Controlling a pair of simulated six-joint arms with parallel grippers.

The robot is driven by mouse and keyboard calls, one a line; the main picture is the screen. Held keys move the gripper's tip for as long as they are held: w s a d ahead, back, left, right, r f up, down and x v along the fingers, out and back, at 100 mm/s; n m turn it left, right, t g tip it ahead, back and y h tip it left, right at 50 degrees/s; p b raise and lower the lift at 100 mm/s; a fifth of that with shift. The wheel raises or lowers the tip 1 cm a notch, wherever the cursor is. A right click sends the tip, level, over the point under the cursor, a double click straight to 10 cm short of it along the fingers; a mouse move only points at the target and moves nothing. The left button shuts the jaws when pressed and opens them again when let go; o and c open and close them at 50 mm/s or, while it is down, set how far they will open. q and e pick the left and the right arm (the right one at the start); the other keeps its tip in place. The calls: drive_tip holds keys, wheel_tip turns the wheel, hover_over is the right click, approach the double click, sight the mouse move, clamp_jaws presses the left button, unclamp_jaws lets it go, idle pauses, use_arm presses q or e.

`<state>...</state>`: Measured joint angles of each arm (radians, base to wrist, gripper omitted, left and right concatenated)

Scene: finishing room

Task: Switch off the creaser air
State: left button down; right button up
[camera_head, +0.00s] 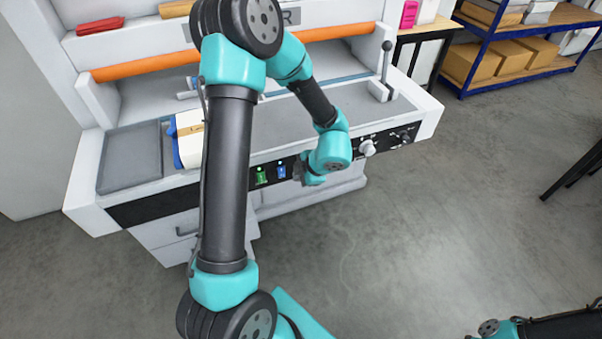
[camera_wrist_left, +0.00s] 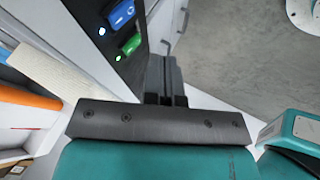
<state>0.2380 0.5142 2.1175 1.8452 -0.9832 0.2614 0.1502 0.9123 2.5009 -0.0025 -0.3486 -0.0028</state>
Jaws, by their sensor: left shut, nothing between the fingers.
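The creaser's dark front panel (camera_head: 180,203) carries a green rocker switch (camera_head: 261,176) and a blue rocker switch (camera_head: 281,171). In the left wrist view are the blue rocker (camera_wrist_left: 122,14), with a whitish lit lamp beside it, and the green rocker (camera_wrist_left: 131,44), with a green lit lamp beside it. I cannot tell from any label which is the air switch. My left gripper (camera_head: 298,172) is shut and empty, just right of the blue switch in the head view. Its fingers (camera_wrist_left: 166,80) show close together in the wrist view, apart from both rockers. My right gripper is not in view.
A white knob (camera_head: 367,148) and further dark controls sit farther right on the panel. A lever (camera_head: 384,75) stands on the bed's right end. A paper stack (camera_head: 190,140) lies on the left. Floor (camera_head: 400,240) in front is clear.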

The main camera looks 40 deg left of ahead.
sight(281, 172)
use_arm(q)
drive_tip(key=shift+w+a+f, duration=0.15)
drive_tip(key=shift+a+f, duration=0.95)
drive_tip(key=shift+a, duration=0.15)
drive_tip(key=shift+w+a+f, duration=0.2)
drive_tip(key=shift+a+f, duration=0.9)
drive_tip(key=shift+a, duration=0.1)
drive_tip(key=shift+w+a+f, duration=0.15)
drive_tip(key=shift+a+f, duration=0.95)
drive_tip(key=shift+a, duration=0.15)
drive_tip(key=shift+w+d, duration=0.1)
